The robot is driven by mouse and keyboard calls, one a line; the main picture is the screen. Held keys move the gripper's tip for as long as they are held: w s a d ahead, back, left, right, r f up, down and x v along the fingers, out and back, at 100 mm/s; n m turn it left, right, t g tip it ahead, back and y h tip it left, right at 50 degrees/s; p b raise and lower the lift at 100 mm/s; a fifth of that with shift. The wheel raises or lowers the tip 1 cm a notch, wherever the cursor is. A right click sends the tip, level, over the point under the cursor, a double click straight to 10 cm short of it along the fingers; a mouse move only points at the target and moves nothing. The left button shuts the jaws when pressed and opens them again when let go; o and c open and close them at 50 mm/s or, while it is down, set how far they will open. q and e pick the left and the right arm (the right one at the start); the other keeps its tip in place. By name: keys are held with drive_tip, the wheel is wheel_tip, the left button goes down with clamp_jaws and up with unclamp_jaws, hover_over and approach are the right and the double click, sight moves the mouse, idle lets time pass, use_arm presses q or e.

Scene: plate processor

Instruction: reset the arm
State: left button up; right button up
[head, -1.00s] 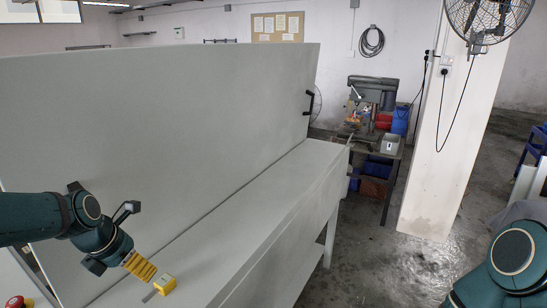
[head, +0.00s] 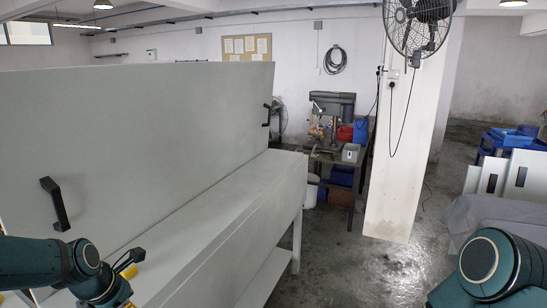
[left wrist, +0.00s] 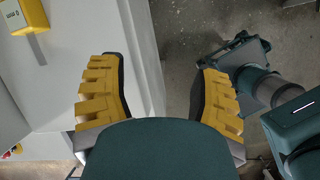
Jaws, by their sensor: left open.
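My left arm comes in at the lower left of the head view. Its wrist (head: 85,270) is beside the grey-white bench, with the fingers mostly below the picture edge. In the left wrist view my left gripper (left wrist: 160,65) is open, its two yellow ridged fingers wide apart with nothing between them. A yellow block (left wrist: 22,15) with a printed label sits on the pale surface, left of and apart from the fingers. My right arm (head: 490,265) shows at the lower right of the head view; its gripper is out of view.
A long grey-white bench (head: 225,200) with a tall upright panel (head: 130,130) and black handle (head: 55,203) fills the left. A drill press (head: 332,105), a pillar (head: 400,150) and a grey-draped table (head: 475,215) stand beyond. Wet floor (head: 350,265) between is clear.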

use_arm(q)
drive_tip(key=s+d+f+m+b, duration=0.1)
drive_tip(key=d+f+m+b, duration=0.1)
drive_tip(key=d+f+m, duration=0.45)
drive_tip(key=d+f+m+g+h+b, duration=0.1)
drive_tip(key=d+f+m+b, duration=0.15)
drive_tip(key=f, duration=0.75)
drive_tip(key=s+d+f+m+b, duration=0.1)
drive_tip(key=d+f+m, duration=0.3)
drive_tip(key=f+m, duration=0.3)
drive_tip(key=s+d+f+m+b, duration=0.2)
drive_tip(key=s+d+f+m, duration=0.2)
drive_tip(key=f, duration=0.2)
drive_tip(key=s+d+f+m+g+h+b, duration=0.1)
drive_tip(key=s+d+f+m, duration=0.3)
drive_tip(key=f+m, duration=0.1)
drive_tip(key=shift+s+d+f+b, duration=0.15)
drive_tip(key=shift+d+f+b, duration=0.25)
drive_tip(key=shift+f, duration=0.5)
use_arm(e)
wheel_tip(320, 180, down, 11)
drive_tip(key=shift+a, duration=0.4)
drive_tip(key=shift+w, duration=0.1)
